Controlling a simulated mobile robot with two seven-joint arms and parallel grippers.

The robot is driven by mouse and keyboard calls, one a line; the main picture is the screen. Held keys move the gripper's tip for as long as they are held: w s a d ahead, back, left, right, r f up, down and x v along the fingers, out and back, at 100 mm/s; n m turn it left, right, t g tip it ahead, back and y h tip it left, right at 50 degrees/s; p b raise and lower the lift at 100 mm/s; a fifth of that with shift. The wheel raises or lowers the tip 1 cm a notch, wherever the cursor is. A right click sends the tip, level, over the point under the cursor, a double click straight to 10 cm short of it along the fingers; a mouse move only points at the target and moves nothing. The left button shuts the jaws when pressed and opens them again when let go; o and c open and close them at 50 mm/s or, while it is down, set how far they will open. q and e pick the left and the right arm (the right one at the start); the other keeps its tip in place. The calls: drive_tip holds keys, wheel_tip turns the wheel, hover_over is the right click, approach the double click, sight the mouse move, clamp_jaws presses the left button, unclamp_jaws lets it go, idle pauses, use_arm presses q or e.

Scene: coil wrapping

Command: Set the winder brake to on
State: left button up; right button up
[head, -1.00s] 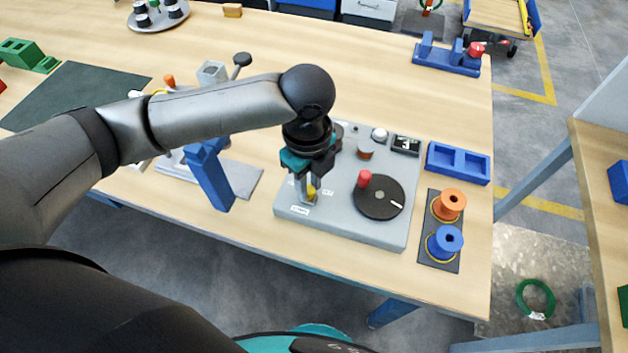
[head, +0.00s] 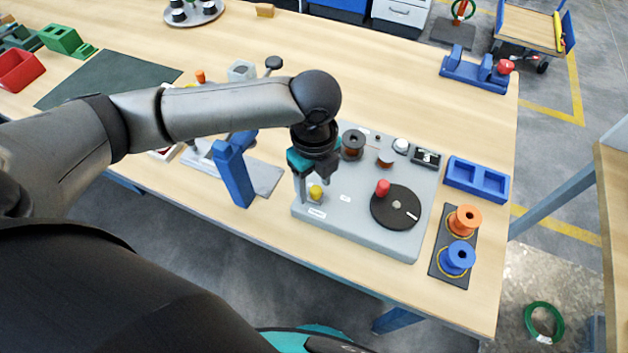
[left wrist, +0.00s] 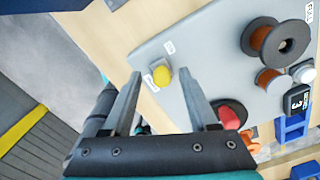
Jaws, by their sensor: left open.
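The yellow brake knob (head: 315,192) stands near the front left corner of the grey winder panel (head: 345,222). One small white label (head: 317,213) lies in front of it and another (head: 345,198) to its right; their text is too small to read surely. My left gripper (head: 312,193) is open over the knob, with its fingers on either side. In the left wrist view the yellow knob (left wrist: 161,77) shows between the spread fingers, with gaps, close beside the lower label (left wrist: 151,81). My right gripper is not in view.
The panel also carries a black disc (head: 385,212) with a red handle (head: 383,187), a brown-wound spool (head: 353,144) and a small display (head: 427,158). A blue post (head: 236,175) stands left of the gripper. Orange (head: 465,219) and blue (head: 458,258) spools stand at right.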

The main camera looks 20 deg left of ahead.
sight(314, 189)
use_arm(q)
wheel_tip(314, 189, up, 15)
drive_tip(key=p, duration=0.2)
drive_tip(key=shift+r+p, duration=0.15)
drive_tip(key=shift+p, duration=0.2)
idle(0.5)
